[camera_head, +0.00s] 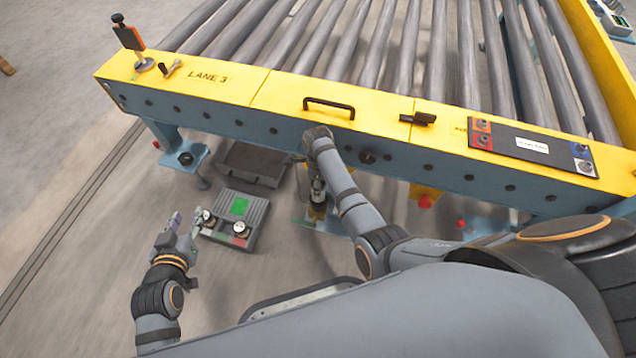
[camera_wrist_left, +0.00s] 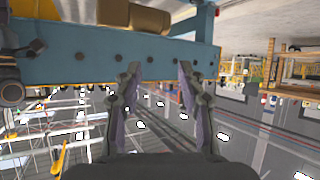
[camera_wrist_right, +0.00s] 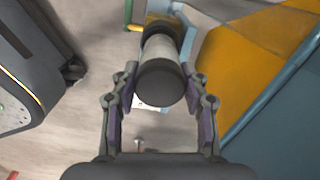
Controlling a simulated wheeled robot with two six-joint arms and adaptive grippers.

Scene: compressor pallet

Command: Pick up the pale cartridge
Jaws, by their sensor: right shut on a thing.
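The pale cartridge (camera_wrist_right: 158,48), with dark ends, is between the fingers of my right gripper (camera_wrist_right: 160,82) in the right wrist view. The gripper is shut on it; its near dark end faces the camera. In the head view the cartridge (camera_head: 318,190) shows small below my right wrist, beside the conveyor's front, and the right fingers are hard to make out. My left gripper (camera_head: 184,224) is off to the left, near the gauge box. In the left wrist view its two fingers (camera_wrist_left: 158,80) stand apart with nothing between them.
A yellow and blue roller conveyor (camera_head: 220,84) marked LANE 3 spans the top, with a black handle (camera_head: 329,104) on its rail. A gauge box (camera_head: 236,221) with a green screen and a dark tray (camera_head: 254,163) are below it. Bare floor lies at the left.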

